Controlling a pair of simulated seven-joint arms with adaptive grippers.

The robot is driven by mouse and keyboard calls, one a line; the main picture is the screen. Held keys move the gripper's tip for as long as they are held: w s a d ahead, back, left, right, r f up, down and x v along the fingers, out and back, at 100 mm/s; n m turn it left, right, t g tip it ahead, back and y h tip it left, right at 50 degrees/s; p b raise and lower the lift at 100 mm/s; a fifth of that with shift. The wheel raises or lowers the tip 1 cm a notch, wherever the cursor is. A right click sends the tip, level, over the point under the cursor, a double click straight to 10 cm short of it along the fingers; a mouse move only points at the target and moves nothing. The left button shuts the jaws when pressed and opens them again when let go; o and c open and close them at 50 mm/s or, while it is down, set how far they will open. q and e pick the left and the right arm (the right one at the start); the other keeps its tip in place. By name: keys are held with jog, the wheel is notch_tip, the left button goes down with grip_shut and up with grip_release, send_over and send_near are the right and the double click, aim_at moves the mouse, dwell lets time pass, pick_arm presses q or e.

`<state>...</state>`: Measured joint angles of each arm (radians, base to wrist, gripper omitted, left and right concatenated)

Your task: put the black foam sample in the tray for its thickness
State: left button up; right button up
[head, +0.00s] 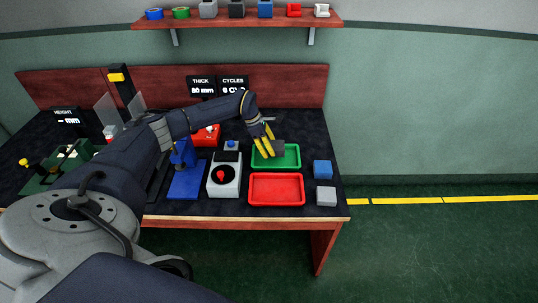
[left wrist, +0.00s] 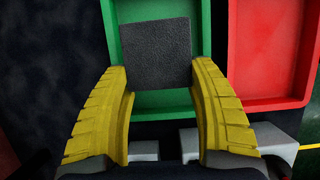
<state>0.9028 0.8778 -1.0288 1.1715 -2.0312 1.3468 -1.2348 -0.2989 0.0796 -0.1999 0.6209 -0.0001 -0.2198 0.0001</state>
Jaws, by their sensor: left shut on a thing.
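The black foam sample (head: 279,147) is a dark block in my left gripper (head: 267,141), over the green tray (head: 291,163). In the left wrist view the foam (left wrist: 156,53) sits between the yellow fingertips, with the green tray (left wrist: 203,25) behind it. My left gripper is shut on the foam; I cannot tell whether the foam touches the tray floor. The red tray (head: 277,203) is empty, just in front of the green one. A display (head: 201,86) is headed THICK, but its number is hard to read. My right gripper is not in view.
A blue block (head: 322,169) and a grey block (head: 326,196) stand right of the trays. A white box with a red button (head: 222,187) and a blue device (head: 186,180) stand to the left. A shelf (head: 235,20) with several small items hangs above.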

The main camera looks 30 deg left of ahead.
aim_at(272, 159)
pick_arm(q)
jog(key=shift+f, duration=2.2)
jog(key=shift+f, duration=0.1)
jog(key=o, duration=0.5)
jog(key=v, duration=1.2)
